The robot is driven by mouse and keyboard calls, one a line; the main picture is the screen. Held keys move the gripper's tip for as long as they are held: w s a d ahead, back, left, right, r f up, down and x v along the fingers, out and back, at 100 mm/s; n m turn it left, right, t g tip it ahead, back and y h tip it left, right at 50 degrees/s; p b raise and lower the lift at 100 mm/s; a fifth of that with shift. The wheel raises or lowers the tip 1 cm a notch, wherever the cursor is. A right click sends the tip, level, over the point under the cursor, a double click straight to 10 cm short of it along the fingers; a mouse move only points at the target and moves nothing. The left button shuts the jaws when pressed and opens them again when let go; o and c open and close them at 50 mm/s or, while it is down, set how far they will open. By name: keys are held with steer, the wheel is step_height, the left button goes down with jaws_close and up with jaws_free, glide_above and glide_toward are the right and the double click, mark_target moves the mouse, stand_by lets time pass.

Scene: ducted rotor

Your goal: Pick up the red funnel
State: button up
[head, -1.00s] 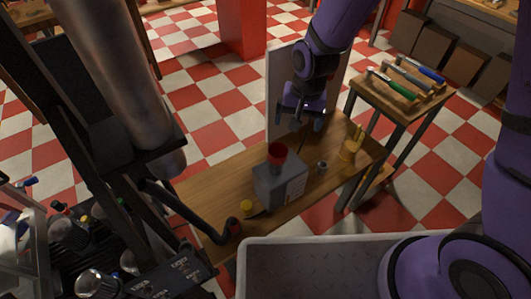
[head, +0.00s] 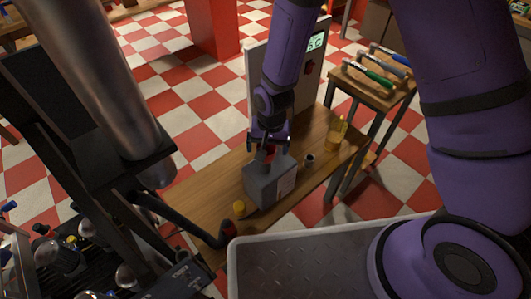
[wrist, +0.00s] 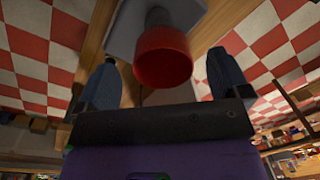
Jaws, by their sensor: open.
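The red funnel (wrist: 162,57) sits on top of a grey box (head: 258,184) on the wooden bench. In the wrist view its round red mouth faces the camera, between my two fingers. In the head view my gripper mostly covers it, and only a little red (head: 270,153) shows. My gripper (head: 267,148) is open, directly above the box. In the wrist view my gripper (wrist: 160,85) has a blue-grey finger on each side of the funnel, with gaps to it. Whether a finger touches it in depth is hard to tell.
A tall panel (head: 308,85) stands behind the bench. A side table (head: 372,85) holds several tools.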

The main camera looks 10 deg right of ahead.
steer(key=shift+w+a+f, duration=0.1)
steer(key=shift+a+f, duration=0.05)
steer(key=shift+f, duration=1)
steer(key=shift+w+a+f, duration=0.1)
steer(key=shift+f, duration=1.05)
steer(key=c, duration=1)
